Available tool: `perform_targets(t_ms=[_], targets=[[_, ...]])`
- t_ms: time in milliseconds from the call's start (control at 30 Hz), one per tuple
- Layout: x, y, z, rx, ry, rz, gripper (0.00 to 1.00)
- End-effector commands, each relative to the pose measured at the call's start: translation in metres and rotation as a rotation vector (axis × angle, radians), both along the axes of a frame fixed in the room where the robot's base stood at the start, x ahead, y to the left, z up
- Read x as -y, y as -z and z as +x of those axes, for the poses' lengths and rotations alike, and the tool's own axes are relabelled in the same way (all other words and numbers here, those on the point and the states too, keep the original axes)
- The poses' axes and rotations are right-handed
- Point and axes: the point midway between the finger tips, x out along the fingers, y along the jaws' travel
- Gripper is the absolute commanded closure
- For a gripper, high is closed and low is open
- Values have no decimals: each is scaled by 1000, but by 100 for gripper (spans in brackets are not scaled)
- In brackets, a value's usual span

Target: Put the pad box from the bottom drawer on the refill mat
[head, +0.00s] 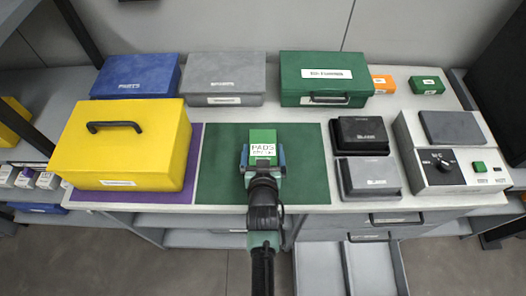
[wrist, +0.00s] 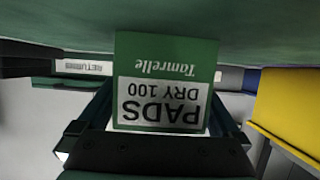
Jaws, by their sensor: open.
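The pad box (head: 263,140), green with a white label reading PADS, is on the green mat (head: 222,170) in the middle of the bench. No writing on the mat is legible, so I cannot confirm it is the refill mat. My gripper (head: 263,163) is open, with its fingers on either side of the box's near end. In the wrist view the box (wrist: 165,80) shows upside down between the fingers, its label reading PADS DRY 100. The bottom drawer (head: 347,268) is pulled out below the bench and the visible part looks empty.
A yellow case (head: 130,150) stands on a purple mat (head: 190,165) to the left. Blue (head: 135,75), grey (head: 222,75) and green (head: 325,75) cases line the back. Black (head: 360,135) and grey (head: 370,178) boxes and a control unit (head: 450,165) stand to the right.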

Motion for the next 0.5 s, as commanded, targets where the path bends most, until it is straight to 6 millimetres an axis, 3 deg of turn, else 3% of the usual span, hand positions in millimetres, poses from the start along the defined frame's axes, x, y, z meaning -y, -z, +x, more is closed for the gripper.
perform_targets(t_ms=[133, 500], targets=[[0, 0, 0, 0, 0, 0, 4], [0, 0, -1, 0, 0, 0, 70]])
